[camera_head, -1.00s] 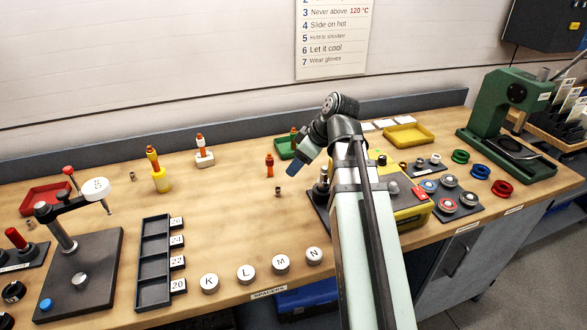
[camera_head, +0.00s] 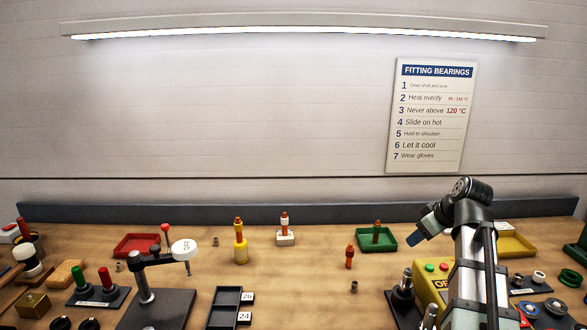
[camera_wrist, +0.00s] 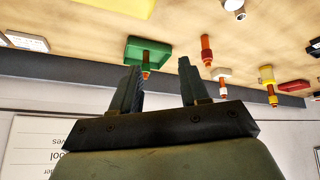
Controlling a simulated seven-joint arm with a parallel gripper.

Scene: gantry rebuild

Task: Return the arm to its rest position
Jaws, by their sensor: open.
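My gripper (camera_wrist: 158,80) shows in the wrist view with its two dark fingers apart and nothing between them. In the head view my arm rises at the right over the bench, bent at the top, with the gripper end (camera_head: 418,238) pointing left and down above the bench. The fingers are too small to make out there. The gripper end is near a green tray (camera_head: 389,238) that holds an orange-brown stepped shaft (camera_head: 376,231). The green tray also shows in the wrist view (camera_wrist: 135,46). The gripper appears apart from all objects.
A similar shaft (camera_head: 349,257) stands on bare wood. Others stand in a yellow base (camera_head: 240,254) and a white base (camera_head: 285,240). A yellow machine (camera_head: 431,288) is beside my arm. A press with a white disc (camera_head: 184,250) stands left.

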